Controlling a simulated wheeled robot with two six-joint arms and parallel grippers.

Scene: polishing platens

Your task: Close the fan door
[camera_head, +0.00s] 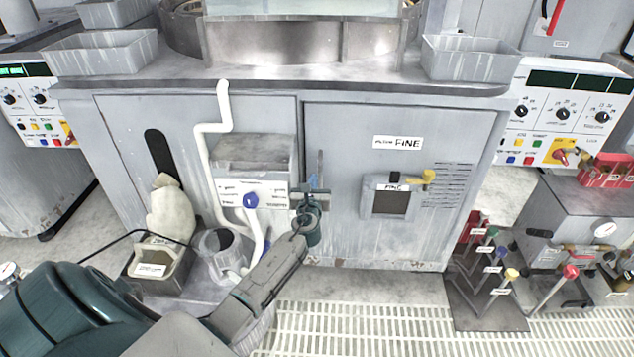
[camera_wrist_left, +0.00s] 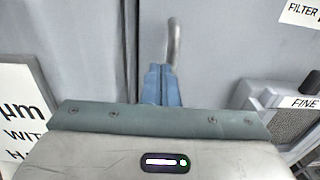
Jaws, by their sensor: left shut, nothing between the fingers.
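The grey door panel (camera_head: 345,130) with the "FILTER FINE" label fills the right half of the cabinet front, and looks flush or nearly flush with it. Its left edge shows as a vertical seam in the left wrist view, beside the door (camera_wrist_left: 225,45). A curved grey metal handle (camera_wrist_left: 174,42) stands just beyond my left gripper (camera_wrist_left: 165,84). The gripper's blue fingers are together with nothing between them. In the head view my left gripper (camera_head: 314,188) is in front of the door's left edge. I cannot tell whether it touches the handle. My right gripper is not in view.
A small window box labelled "FINE" (camera_head: 390,198) with a yellow latch projects from the door. A grey box with a blue knob (camera_head: 250,170) and a white pipe (camera_head: 208,160) are left of the gripper. A coloured-lever rack (camera_head: 485,290) stands right.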

